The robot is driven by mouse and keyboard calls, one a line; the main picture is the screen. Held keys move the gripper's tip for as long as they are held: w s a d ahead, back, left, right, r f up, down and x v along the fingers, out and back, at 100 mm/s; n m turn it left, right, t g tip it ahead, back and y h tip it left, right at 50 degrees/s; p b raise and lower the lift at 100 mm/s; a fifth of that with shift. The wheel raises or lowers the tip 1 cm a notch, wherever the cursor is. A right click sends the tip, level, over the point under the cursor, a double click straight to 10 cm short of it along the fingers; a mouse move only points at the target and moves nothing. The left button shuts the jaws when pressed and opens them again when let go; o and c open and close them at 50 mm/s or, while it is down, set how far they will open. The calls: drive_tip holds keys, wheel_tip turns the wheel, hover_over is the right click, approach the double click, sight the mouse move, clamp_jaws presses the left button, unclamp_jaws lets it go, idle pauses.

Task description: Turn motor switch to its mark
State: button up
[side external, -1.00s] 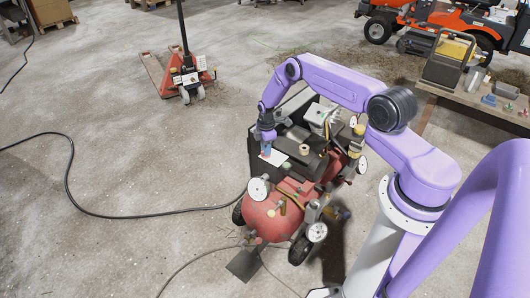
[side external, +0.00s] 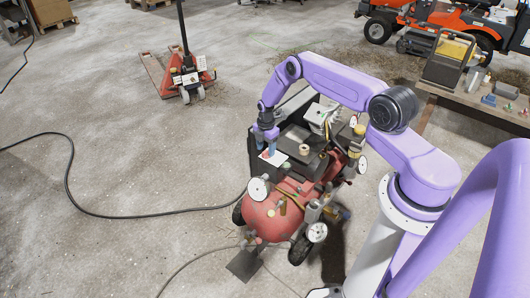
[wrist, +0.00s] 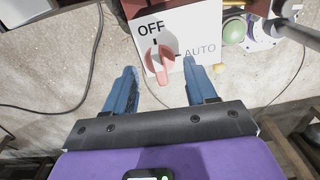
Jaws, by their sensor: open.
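The motor switch is a red-orange knob (wrist: 160,62) on a white plate (wrist: 197,22) marked OFF at upper left and AUTO at right. In the wrist view the knob stands nearly upright, its top end near a short black line between the two words. My gripper (wrist: 160,80) is open, with one blue finger on each side of the knob's lower end; I cannot tell if either touches it. In the side view my gripper (side external: 270,148) points down over the white plate (side external: 273,158) on the red compressor (side external: 266,215); the knob is hidden there.
A gauge (side external: 258,190), hoses and fittings crowd the compressor. A black cable (side external: 68,180) lies on the floor at left. A bench with tools (side external: 490,105) stands at right. The floor at left is mostly open.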

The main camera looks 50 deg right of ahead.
sight(266, 150)
drive_tip(key=shift+r, duration=2.8)
drive_tip(key=s+a+r+m, duration=0.2)
drive_tip(key=s+a+r, duration=0.1)
drive_tip(key=a+r, duration=1.5)
drive_tip(key=s+a+r, duration=0.8)
drive_tip(key=s+a, duration=0.1)
drive_tip(key=s, duration=0.2)
drive_tip(key=s+d+r+m, duration=0.1)
drive_tip(key=s+r, duration=0.2)
drive_tip(key=s, duration=0.9)
drive_tip(key=s+d+r+m, duration=0.1)
drive_tip(key=s+r, duration=0.3)
drive_tip(key=s, duration=0.9)
drive_tip(key=shift+d+m, duration=0.3)
drive_tip(key=shift+m, duration=0.1)
